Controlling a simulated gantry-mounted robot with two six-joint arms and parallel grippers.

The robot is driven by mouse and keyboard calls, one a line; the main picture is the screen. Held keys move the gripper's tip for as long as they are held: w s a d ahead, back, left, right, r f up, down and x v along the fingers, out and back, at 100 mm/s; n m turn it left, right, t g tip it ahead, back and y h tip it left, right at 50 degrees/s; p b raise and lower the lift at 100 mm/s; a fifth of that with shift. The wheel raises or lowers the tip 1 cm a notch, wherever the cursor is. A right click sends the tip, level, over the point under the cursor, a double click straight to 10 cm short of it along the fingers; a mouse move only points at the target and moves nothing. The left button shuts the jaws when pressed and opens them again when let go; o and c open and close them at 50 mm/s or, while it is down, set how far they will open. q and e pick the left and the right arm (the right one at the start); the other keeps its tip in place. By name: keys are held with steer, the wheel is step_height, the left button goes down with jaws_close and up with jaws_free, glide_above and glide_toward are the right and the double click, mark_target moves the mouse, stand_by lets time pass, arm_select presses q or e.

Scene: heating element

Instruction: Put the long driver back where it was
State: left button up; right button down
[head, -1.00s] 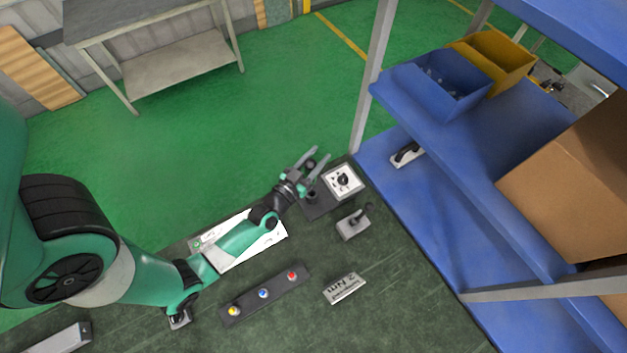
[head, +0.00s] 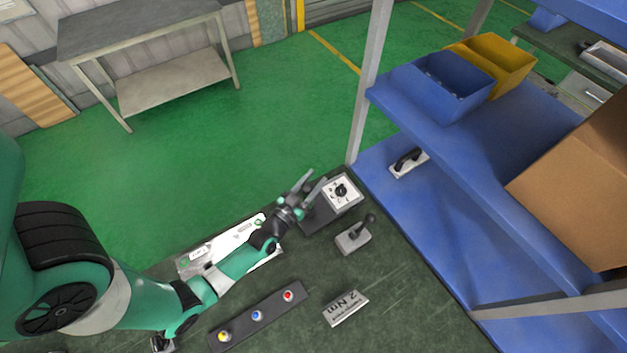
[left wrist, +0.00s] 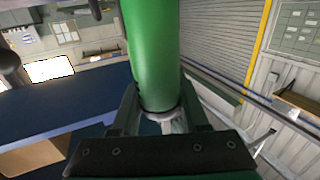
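The long driver shows as a thick bright green cylinder (left wrist: 152,50) in the left wrist view, with a pale ring and narrow pale part at its near end. My left gripper (left wrist: 160,98) has one finger on each side of that end, close against it. In the head view, my left gripper (head: 314,178) is over the bench's far edge, beside a dark box with a white dial plate (head: 343,191). The driver cannot be made out against the green floor there. My right gripper is not in view.
A grey block with a black lever (head: 354,237) stands near the box. A "2 Nm" plate (head: 346,309) and a strip with coloured buttons (head: 257,317) lie in front. A blue shelf (head: 440,235) rises at the right, with bins (head: 452,88) and a cardboard box (head: 570,195).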

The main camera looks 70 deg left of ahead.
arm_select(q)
steer(key=o, duration=0.4)
steer(key=shift+r+p, duration=0.3)
steer(key=shift+r, duration=0.05)
steer(key=p+v, duration=0.1)
steer(key=v, duration=1.1)
steer(key=shift+s+f, duration=0.1)
